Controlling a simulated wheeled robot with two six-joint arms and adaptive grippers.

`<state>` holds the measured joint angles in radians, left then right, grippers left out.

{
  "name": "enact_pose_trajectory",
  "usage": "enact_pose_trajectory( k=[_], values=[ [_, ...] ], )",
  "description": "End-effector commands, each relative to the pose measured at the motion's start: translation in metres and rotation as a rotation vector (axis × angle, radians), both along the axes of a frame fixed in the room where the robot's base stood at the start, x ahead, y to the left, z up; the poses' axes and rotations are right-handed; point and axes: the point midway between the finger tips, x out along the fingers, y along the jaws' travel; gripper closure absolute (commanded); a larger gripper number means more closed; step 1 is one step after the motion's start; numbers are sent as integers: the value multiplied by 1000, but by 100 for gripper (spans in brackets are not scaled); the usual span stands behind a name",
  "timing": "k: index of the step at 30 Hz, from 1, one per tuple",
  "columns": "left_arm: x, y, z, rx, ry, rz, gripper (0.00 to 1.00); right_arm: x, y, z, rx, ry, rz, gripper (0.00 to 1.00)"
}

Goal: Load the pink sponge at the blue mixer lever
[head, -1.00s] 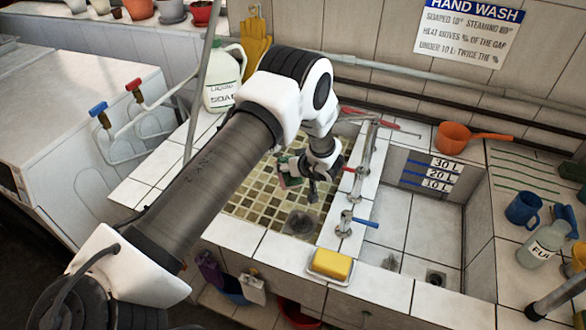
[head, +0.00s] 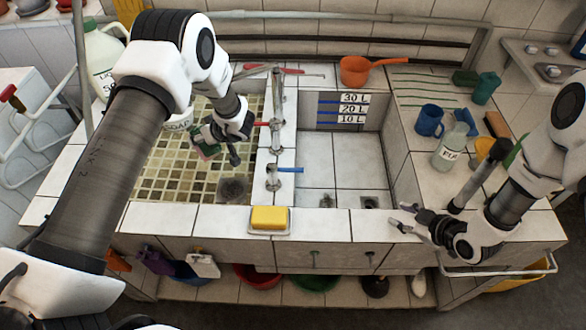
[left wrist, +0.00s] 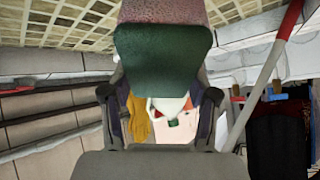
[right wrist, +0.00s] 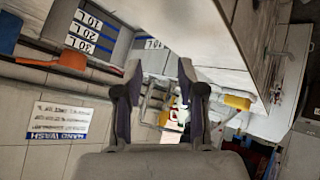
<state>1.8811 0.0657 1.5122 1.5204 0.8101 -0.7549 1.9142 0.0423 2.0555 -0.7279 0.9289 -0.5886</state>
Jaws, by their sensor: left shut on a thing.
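My left gripper (head: 214,136) is shut on a sponge above the checkered left basin. In the left wrist view the sponge shows a large green face (left wrist: 163,62) and a pink part (left wrist: 163,11) between the fingers. In the head view only a small piece of the sponge (head: 206,150) shows beside the gripper. The blue mixer lever (head: 290,169) is on the tap at the front of the divider, right of and nearer than the left gripper. My right gripper (head: 418,224) is open and empty over the counter's front right; its spread fingers show in the right wrist view (right wrist: 160,95).
A red lever (head: 262,123) sits farther back on the divider, close to the left gripper. A yellow sponge on a dish (head: 270,218) lies on the front ledge. The right basin (head: 345,160) is clear. A blue mug (head: 429,120) and a bottle (head: 450,147) stand right.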

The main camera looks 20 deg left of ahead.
Motion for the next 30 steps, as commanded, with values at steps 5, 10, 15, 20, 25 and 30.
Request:
enact_pose_trajectory(
  k=[5, 10, 15, 20, 25, 30],
  values=[
    [0, 0, 0, 0, 0, 0, 69, 53, 96, 19, 102, -391, 471, 61],
    [0, 0, 0, 0, 0, 0, 69, 49, 163, 36, 209, -642, 827, 61],
    [0, 0, 0, 0, 0, 0, 69, 43, 184, 39, 245, -709, 934, 61],
    [0, 0, 0, 0, 0, 0, 69, 45, 208, 34, 246, -709, 935, 61],
    [0, 0, 0, 0, 0, 0, 69, 49, 249, 25, 246, -707, 933, 61],
    [0, 0, 0, 0, 0, 0, 69, 53, 281, 18, 243, -708, 931, 61]
  ],
)
